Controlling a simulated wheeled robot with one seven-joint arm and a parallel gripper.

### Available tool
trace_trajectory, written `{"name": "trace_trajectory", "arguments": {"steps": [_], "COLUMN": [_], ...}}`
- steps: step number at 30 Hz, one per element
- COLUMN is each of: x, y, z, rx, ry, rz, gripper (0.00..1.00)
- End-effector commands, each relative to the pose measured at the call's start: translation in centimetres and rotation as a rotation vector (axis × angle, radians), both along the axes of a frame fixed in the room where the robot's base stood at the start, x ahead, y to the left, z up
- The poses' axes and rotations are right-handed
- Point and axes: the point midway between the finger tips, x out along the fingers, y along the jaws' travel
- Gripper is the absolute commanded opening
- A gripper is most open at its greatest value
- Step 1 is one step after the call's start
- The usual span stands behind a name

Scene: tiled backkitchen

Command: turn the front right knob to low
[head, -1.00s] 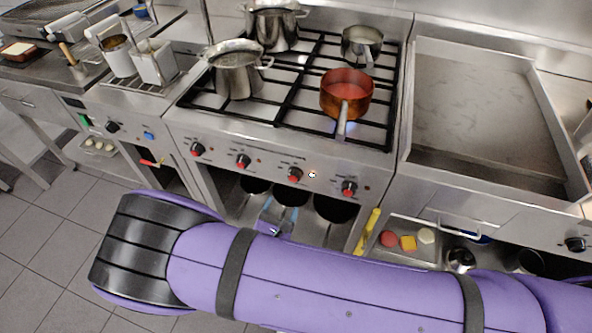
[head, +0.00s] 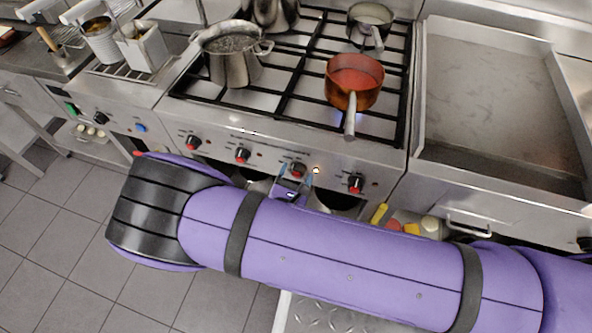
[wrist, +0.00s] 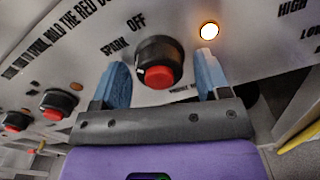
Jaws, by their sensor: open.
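A row of black knobs with red centres runs along the stove's front panel (head: 225,140). My gripper (head: 293,184) is open, its two blue fingers at the third knob from the left (head: 298,170). In the wrist view that knob (wrist: 157,62) shows between and just beyond the fingertips (wrist: 160,85), with no clear contact. "SPARK" and "OFF" are printed by it; a lit lamp (wrist: 209,30) glows to its right. The rightmost knob (head: 356,183) stands apart from my gripper. The frames do not show which burner each knob serves.
A copper saucepan with red contents (head: 353,82) sits on the front right burner, blue flame beneath, its handle (head: 350,124) pointing forward over the edge. A steel pot (head: 232,60) is at front left. A yellow object (head: 380,213) lies below the panel.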

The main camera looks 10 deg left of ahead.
Motion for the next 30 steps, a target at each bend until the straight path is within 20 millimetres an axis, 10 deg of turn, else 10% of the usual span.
{"name": "trace_trajectory", "arguments": {"steps": [3,9,30], "x": [0.00,0.00,0.02], "y": [0.00,0.01,-0.09], "z": [0.00,0.00,-0.03], "rx": [0.000,0.000,-0.269], "ry": [0.000,0.000,0.021], "rz": [0.000,0.000,0.000], "gripper": [0.67,0.21,0.20]}}
